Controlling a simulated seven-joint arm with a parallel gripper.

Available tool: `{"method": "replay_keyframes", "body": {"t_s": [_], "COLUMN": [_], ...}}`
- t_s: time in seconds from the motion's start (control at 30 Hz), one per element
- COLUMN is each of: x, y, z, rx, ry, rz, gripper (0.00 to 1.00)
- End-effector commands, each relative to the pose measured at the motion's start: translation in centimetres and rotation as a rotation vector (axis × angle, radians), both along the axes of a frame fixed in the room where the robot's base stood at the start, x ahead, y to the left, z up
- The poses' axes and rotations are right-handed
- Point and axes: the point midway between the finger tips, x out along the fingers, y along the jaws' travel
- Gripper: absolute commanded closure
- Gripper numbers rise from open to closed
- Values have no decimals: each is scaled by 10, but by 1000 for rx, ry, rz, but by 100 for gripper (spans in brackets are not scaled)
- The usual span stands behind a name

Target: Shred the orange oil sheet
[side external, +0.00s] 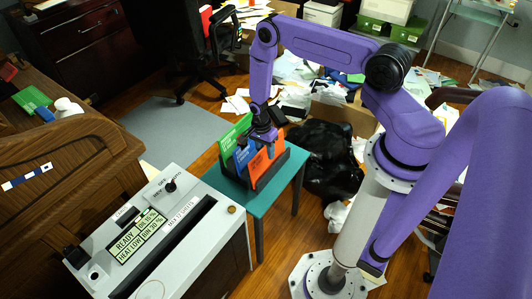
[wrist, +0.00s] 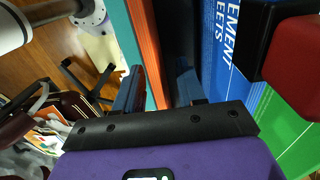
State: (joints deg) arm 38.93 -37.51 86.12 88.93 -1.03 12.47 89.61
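The orange sheet (side external: 264,165) stands upright in a black holder (side external: 283,161), beside a blue sheet (side external: 243,157) and a green sheet (side external: 234,134). My gripper (side external: 265,138) is low over the holder at the top of the orange sheet. In the wrist view, my gripper (wrist: 158,88) has its fingers apart, one on each side of the orange sheet (wrist: 146,45), with gaps visible. The blue sheet (wrist: 218,60) and green sheet (wrist: 285,128) are to the right of the fingers. The shredder (side external: 225,235) has a long dark slot, a lit display and a knob.
The holder stands on a small teal table (side external: 279,197) just right of the shredder. A wooden desk (side external: 60,170) is at left. A black bag (side external: 330,165) and scattered papers cover the floor behind. A red and black block (wrist: 295,60) fills the wrist view's right edge.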

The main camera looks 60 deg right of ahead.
Motion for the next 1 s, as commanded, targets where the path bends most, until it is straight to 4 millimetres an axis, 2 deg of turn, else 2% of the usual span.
{"method": "replay_keyframes", "body": {"t_s": [0.2, 0.47, 0.5, 0.57, 0.6, 0.63, 1.0], "x": [-2, -2, -2, -2, -2, -2, -2], "y": [0, 0, 0, 0, 0, 0, 0], "z": [-12, -13, -13, -13, -13, -13, -9], "rx": [0, 0, 0, 0, 0, 0, 0], "ry": [0, -1, 0, 0, 0, 0, 1], "rz": [-1, -1, 0, 0, 0, 0, 0], "gripper": [61, 61, 64, 83, 96, 100, 100]}}
